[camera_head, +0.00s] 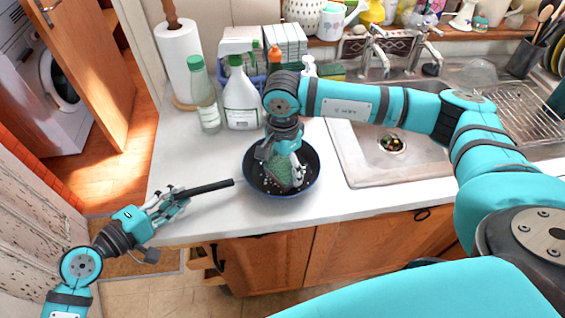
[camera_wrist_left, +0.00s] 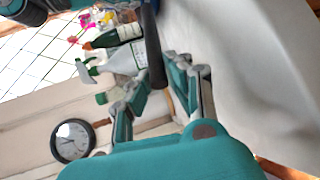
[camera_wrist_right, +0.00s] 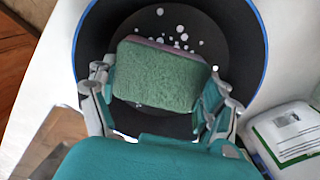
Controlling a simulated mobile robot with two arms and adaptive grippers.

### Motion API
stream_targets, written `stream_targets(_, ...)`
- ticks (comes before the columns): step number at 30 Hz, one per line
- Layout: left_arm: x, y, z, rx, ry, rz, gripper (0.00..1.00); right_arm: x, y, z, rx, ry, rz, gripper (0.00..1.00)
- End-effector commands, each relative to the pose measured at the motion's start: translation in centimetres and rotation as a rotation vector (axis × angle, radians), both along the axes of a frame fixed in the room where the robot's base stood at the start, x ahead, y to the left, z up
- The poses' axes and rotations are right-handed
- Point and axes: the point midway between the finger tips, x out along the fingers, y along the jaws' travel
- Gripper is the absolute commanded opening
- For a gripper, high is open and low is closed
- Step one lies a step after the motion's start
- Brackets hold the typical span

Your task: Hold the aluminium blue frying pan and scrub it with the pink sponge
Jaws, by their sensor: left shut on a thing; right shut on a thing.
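The frying pan (camera_head: 258,184), dark inside with a blue rim, is at the counter's front edge. Its black handle (camera_head: 212,187) points left. My left gripper (camera_head: 180,194) is shut on the handle's end; the handle also shows in the left wrist view (camera_wrist_left: 153,45). My right gripper (camera_head: 283,163) is inside the pan, shut on the sponge (camera_head: 279,174). In the right wrist view the sponge (camera_wrist_right: 157,76) shows a green scouring face and a thin pinkish edge behind it. White suds spots (camera_wrist_right: 180,28) dot the pan floor. Whether the sponge touches the floor is unclear.
Behind the pan stand a white spray bottle (camera_head: 241,100), a green-capped bottle (camera_head: 204,95) and a paper towel roll (camera_head: 180,60). The sink (camera_head: 365,148) is to the right. White counter is clear left of the pan (camera_head: 175,160).

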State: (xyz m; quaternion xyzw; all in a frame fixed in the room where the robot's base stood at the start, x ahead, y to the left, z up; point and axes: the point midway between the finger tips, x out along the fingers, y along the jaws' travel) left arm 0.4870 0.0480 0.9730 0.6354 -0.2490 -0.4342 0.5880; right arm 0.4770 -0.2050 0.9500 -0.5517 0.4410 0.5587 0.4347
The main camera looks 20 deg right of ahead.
Motion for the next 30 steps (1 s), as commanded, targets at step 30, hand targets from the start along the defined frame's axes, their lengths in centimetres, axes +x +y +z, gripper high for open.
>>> stream_targets(30,0.1,0.0,0.1,-0.002,-0.003,0.001,0.0,0.1,0.0,-0.2,-0.001,0.0,-0.001,0.56)
